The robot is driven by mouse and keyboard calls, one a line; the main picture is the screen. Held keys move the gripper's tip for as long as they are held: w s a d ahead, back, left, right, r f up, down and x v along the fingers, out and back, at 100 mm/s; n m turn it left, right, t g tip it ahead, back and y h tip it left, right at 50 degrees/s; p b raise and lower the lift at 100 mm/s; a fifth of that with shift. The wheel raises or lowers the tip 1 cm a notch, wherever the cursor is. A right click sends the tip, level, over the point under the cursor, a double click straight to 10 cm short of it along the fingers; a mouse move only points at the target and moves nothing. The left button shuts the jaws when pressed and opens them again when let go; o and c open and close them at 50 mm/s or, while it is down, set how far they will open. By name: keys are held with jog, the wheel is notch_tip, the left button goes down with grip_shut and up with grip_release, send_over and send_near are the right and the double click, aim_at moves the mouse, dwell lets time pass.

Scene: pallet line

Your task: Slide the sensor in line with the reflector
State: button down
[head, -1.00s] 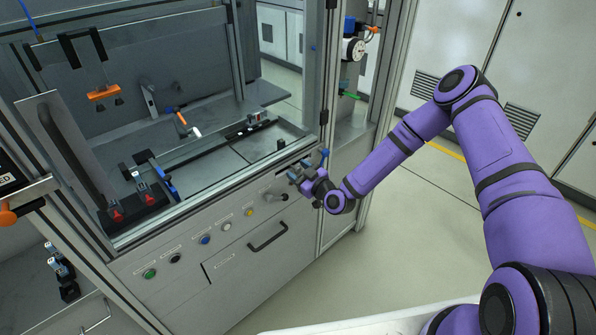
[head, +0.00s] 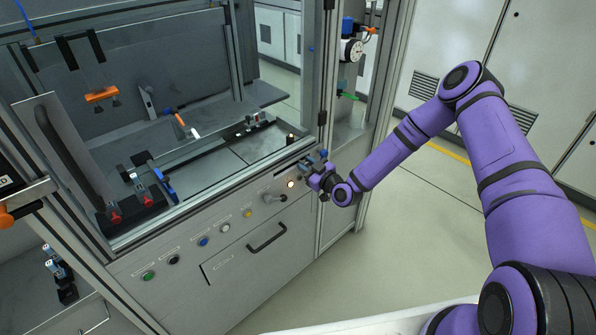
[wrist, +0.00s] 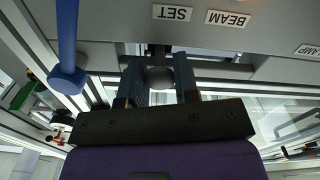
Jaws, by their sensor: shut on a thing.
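My gripper (head: 311,178) is at the right end of the cabinet's front panel, just below the bench edge. In the wrist view my gripper (wrist: 158,80) has its two fingers closed on either side of a dark round knob (wrist: 161,77), which sits at a slot in the panel. A small dark post with a pale top (head: 290,138), which looks like the sensor, stands on the bench near its front right corner, above my gripper. A small block (head: 257,117) at the far right of the bench may be the reflector; I cannot tell for sure.
A lamp (head: 291,184) glows on the panel left of my gripper. A blue rod (wrist: 68,50) is left of my fingers in the wrist view. Open floor lies to the right.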

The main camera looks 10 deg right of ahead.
jog(key=shift+w+d, duration=0.1)
jog(key=shift+d, duration=0.1)
jog(key=c, duration=0.9)
grip_release()
jog(key=shift+o, duration=0.2)
jog(key=v, duration=1)
jog(key=shift+s+d, duration=0.25)
jog(key=shift+s, duration=0.1)
